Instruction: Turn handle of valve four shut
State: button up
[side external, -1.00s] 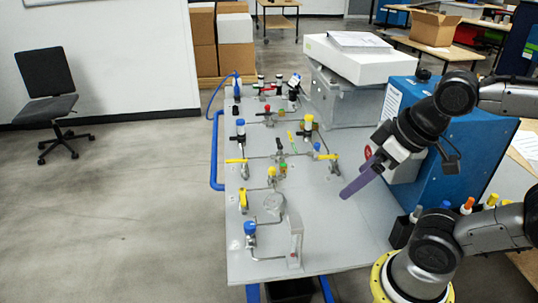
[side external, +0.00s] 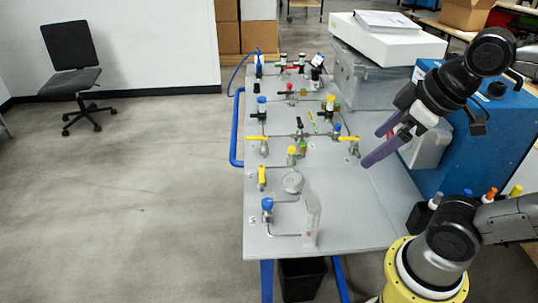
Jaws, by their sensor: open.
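The panel (side external: 350,225) carries several small valves on thin metal pipes. Yellow handles show at the left (side external: 257,138), at the right (side external: 349,139) and lower left (side external: 262,178). A red handle (side external: 289,92) sits farther back. The valve numbers are too small to read, so I cannot tell which is valve four. My gripper (side external: 373,148) has long purple fingers, spread apart and empty. It hangs over the right part of the panel, close to the right yellow handle in the picture. Contact with that handle does not show.
A blue box (side external: 500,128) and a grey case (side external: 372,82) with a white unit (side external: 385,36) on it stand at the right and back. The panel's front right is bare.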

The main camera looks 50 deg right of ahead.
jog(key=w+r+n+g, duration=0.1)
jog(key=w+r+n, duration=0.3)
jog(key=w, duration=0.5)
jog(key=n+g, duration=0.2)
jog(key=g, duration=0.3)
send_over(262, 173)
notch_tip(262, 173, down, 13)
notch_tip(262, 173, down, 14)
jog(key=shift+w+r, duration=0.1)
jog(key=shift+c, duration=0.2)
jog(key=c, duration=1)
